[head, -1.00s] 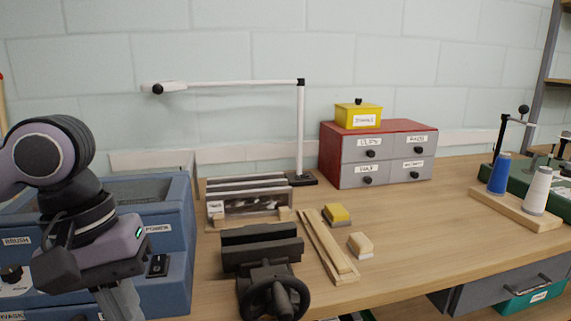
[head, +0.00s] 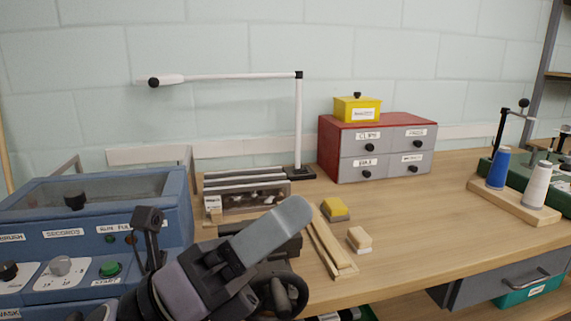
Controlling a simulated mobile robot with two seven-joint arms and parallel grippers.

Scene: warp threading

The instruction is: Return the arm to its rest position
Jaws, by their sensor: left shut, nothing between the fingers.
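My left gripper (head: 285,222) shows at the bottom centre of the head view. Its grey fingers are shut with nothing between them and point up and to the right. It is in front of the black vise (head: 288,295) and hides much of it. Whether it touches the vise cannot be told. My right gripper is not in the picture.
A blue machine (head: 180,215) with knobs stands at left. A white lamp (head: 299,130), a drawer cabinet (head: 349,152) and slotted rack (head: 250,204) stand behind. The right-middle bench is clear.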

